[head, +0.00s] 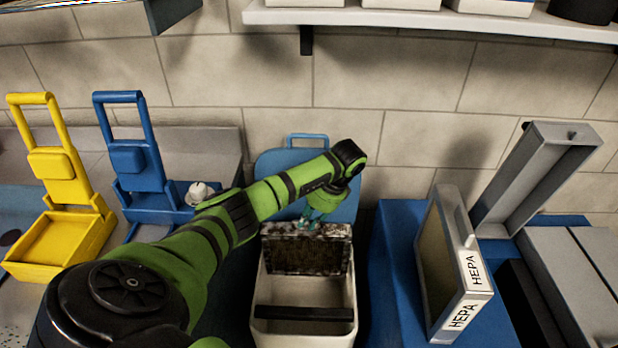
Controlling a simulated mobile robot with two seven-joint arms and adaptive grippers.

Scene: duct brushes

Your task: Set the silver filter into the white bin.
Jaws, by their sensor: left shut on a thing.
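A grimy panel filter (305,252), mottled dark brown with a pale, dirt-spotted top edge, looks like the silver filter. My left gripper (311,224) is shut on its top edge and holds it upright. The white bin (303,331) stands open in the middle, and the filter is at its back part, with its lower end at or inside the opening. I cannot tell whether it touches the bin's floor. My right gripper is not in view.
A blue lid or panel (270,170) stands behind the bin. A clean filter marked HEPA (466,300) stands on a blue surface at right, beside a grey open housing (535,180). Yellow (60,240) and blue (130,160) handled dustpans stand at left. A shelf (430,20) hangs above.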

